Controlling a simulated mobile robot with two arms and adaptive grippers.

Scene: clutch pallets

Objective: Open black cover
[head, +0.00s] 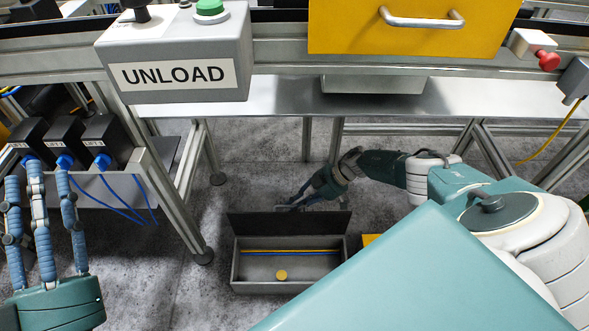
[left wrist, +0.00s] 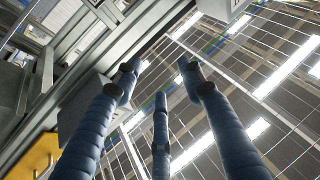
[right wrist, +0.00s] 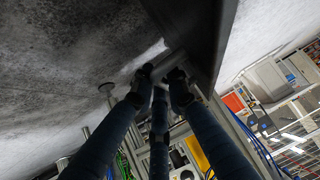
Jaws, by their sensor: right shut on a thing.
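The black cover (head: 322,222) stands raised along the back edge of a grey box (head: 290,287) on the floor. The box is open at the top; a yellow and a blue line and a round yellow disc (head: 281,275) show inside. In the right wrist view the cover (right wrist: 205,35) is a dark panel at the fingertips (right wrist: 160,75). My left gripper (head: 40,190) is raised at the lower left, fingers spread, open and empty; they also show in the left wrist view (left wrist: 160,80).
A metal bench (head: 250,98) with a grey UNLOAD control box (head: 175,50) and a yellow drawer (head: 400,25) stands behind. Black connector boxes (head: 65,138) with blue cables are on the left. A yellow item (head: 371,239) lies right of the box, partly hidden by my body.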

